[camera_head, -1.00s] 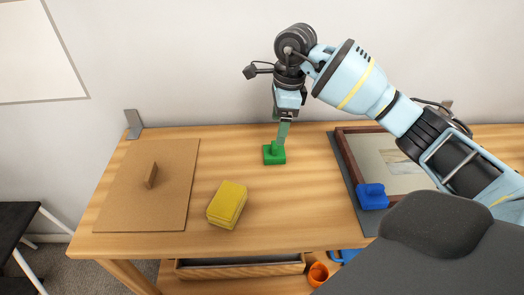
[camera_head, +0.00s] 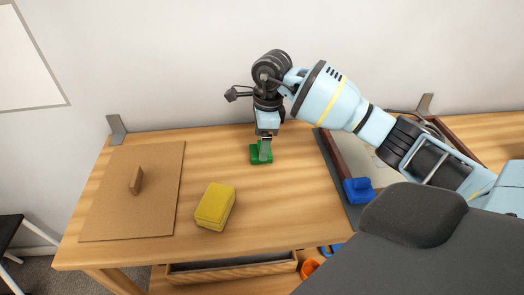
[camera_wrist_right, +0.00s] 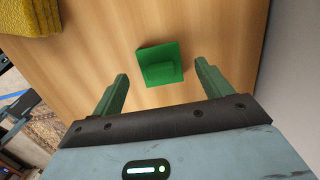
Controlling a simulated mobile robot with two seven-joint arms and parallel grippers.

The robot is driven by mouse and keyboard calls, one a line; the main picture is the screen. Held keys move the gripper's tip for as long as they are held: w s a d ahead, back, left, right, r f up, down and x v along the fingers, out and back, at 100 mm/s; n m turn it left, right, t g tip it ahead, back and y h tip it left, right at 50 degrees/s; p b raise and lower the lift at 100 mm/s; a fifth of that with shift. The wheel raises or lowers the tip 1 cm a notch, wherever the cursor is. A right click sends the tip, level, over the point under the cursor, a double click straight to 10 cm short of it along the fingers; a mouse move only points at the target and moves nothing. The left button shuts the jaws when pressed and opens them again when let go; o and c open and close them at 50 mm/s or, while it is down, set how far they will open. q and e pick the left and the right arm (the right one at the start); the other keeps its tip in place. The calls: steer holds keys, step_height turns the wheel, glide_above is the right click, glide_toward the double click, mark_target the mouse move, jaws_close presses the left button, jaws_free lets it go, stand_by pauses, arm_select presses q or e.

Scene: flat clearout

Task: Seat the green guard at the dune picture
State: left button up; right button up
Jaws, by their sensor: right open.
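The green guard (camera_head: 260,154) stands on the wooden table, left of the framed picture (camera_head: 372,160). The picture lies flat on a dark mat, and my right arm hides much of it, so its dune image cannot be made out. My right gripper (camera_head: 265,152) is open, pointing down at the guard. In the right wrist view the guard (camera_wrist_right: 160,65) lies just beyond and between the open fingers (camera_wrist_right: 160,85), with nothing held. A blue guard (camera_head: 359,190) sits at the picture's near left corner. My left gripper is not in view.
A yellow sponge-like block (camera_head: 215,206) lies mid-table. A brown board (camera_head: 140,205) with an upright grip covers the left side. A grey bracket (camera_head: 117,129) stands at the back left. An open drawer (camera_head: 230,268) and an orange cup (camera_head: 310,268) are below the table.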

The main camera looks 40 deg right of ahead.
step_height(320, 180, down, 2)
steer(key=shift+w+a+f, duration=0.1)
steer(key=shift+c, duration=0.5)
steer(key=c, duration=1)
steer(key=shift+o, duration=0.2)
steer(key=shift+r, duration=0.2)
steer(key=shift+r, duration=0.25)
step_height(320, 180, up, 3)
steer(key=shift+f, duration=0.1)
steer(key=s+a, duration=0.2)
steer(key=s, duration=0.2)
steer(key=s+a+r, duration=0.1)
steer(key=s+a, duration=0.1)
steer(key=s, duration=0.3)
steer(key=s+a, duration=0.3)
steer(key=s, duration=0.2)
steer(key=shift+s+a+r, duration=0.1)
steer(key=shift+s+r, duration=0.1)
